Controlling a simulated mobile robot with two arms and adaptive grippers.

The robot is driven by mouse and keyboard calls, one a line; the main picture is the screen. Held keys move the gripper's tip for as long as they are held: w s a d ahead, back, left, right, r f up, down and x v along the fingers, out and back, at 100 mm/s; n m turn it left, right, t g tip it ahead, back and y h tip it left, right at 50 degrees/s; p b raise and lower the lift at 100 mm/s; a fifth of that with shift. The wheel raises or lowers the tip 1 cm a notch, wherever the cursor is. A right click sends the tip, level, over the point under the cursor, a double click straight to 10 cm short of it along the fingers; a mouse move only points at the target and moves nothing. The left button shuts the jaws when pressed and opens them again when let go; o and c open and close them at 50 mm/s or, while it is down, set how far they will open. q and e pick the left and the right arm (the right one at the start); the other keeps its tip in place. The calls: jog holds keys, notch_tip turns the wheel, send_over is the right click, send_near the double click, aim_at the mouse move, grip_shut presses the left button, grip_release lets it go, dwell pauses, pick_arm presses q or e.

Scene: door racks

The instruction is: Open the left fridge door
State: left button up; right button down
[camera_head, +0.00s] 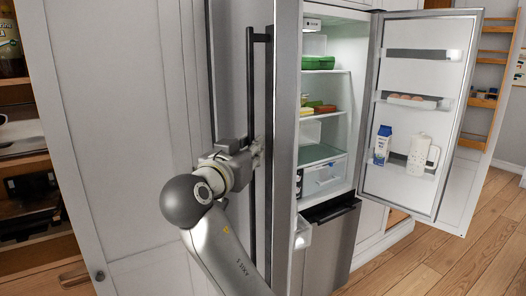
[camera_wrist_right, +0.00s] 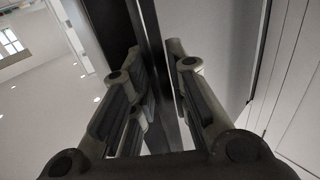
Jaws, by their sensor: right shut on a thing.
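The left fridge door (camera_head: 286,110) shows nearly edge-on in the head view and stands swung out from the fridge. Bits of white door bins (camera_head: 303,232) show along its inner side. Its long dark vertical handle (camera_head: 251,90) is on the outer side, to the left. My right gripper (camera_head: 257,155) is at the middle of the handle, shut on it. In the right wrist view, the fingers (camera_wrist_right: 160,95) lie on either side of the dark handle bar (camera_wrist_right: 153,50). The exact contact is partly hidden. My left gripper is not in view.
The right fridge door (camera_head: 419,110) stands wide open, with a carton and jug in its bin. Shelves inside hold a green box (camera_head: 318,63). A pale cabinet panel (camera_head: 125,120) stands close left of my arm. Wooden floor (camera_head: 440,262) is clear at the lower right.

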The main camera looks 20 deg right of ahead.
jog(key=shift+a+r, duration=0.2)
jog(key=shift+a, duration=0.3)
jog(key=c, duration=1.6)
grip_release()
jog(key=shift+c, duration=0.2)
jog(key=shift+o, duration=1)
jog(key=shift+w+f, duration=0.15)
jog(key=shift+w, duration=0.05)
notch_tip(320, 180, up, 10)
